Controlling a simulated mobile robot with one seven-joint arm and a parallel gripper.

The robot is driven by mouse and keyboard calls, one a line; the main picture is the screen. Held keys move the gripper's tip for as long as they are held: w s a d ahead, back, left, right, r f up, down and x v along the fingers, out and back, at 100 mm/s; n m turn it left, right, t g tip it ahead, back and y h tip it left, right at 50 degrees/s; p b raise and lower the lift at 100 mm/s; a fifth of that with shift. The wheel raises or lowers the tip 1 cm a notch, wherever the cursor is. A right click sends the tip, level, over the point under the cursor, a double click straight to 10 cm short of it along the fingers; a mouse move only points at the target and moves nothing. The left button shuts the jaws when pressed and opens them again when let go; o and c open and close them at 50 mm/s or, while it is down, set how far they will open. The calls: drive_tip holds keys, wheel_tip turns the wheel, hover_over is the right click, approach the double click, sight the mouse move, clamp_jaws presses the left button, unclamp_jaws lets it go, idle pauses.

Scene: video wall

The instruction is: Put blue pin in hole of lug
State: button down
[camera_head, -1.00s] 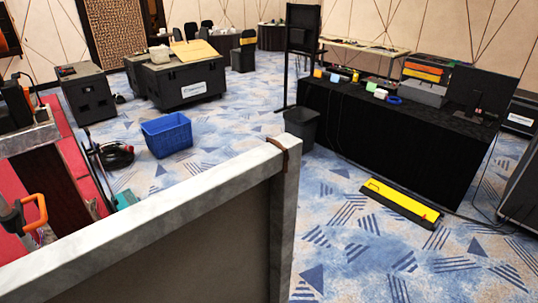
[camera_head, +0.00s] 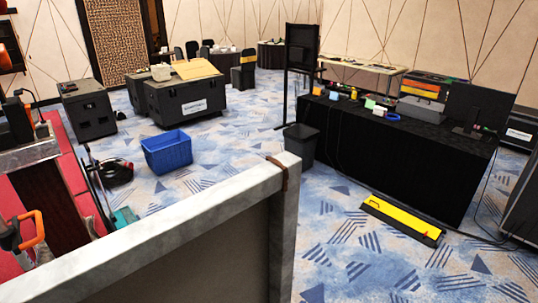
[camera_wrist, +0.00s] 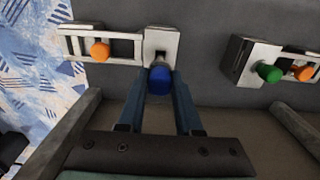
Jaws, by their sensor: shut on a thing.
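In the wrist view, my gripper (camera_wrist: 161,76) is shut on the blue pin (camera_wrist: 159,82), whose round blue head shows between the two fingertips. The pin is in front of a pale metal lug (camera_wrist: 160,45) fixed on the dark panel (camera_wrist: 205,95). The lug's hole and the pin's shank are hidden behind the head, so I cannot tell whether the pin is in the hole. My gripper is not seen in the head view.
An orange pin (camera_wrist: 100,50) is on a metal bar (camera_wrist: 72,45) left of the lug. A second bracket (camera_wrist: 243,62) carries a green pin (camera_wrist: 269,72). In the head view, a grey-framed panel (camera_head: 230,215) fills the foreground; blue basket (camera_head: 167,153) stands beyond.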

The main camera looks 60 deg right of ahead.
drive_tip(key=shift+f+b, duration=0.3)
drive_tip(key=shift+f, duration=0.35)
drive_tip(key=shift+f, duration=0.15)
drive_tip(key=shift+f+b, duration=1)
drive_tip(key=shift+f, duration=0.35)
drive_tip(key=shift+f, duration=0.2)
drive_tip(key=shift+f+b, duration=0.5)
drive_tip(key=shift+f, duration=0.15)
drive_tip(key=c, duration=0.5)
unclamp_jaws()
drive_tip(key=shift+o, duration=0.3)
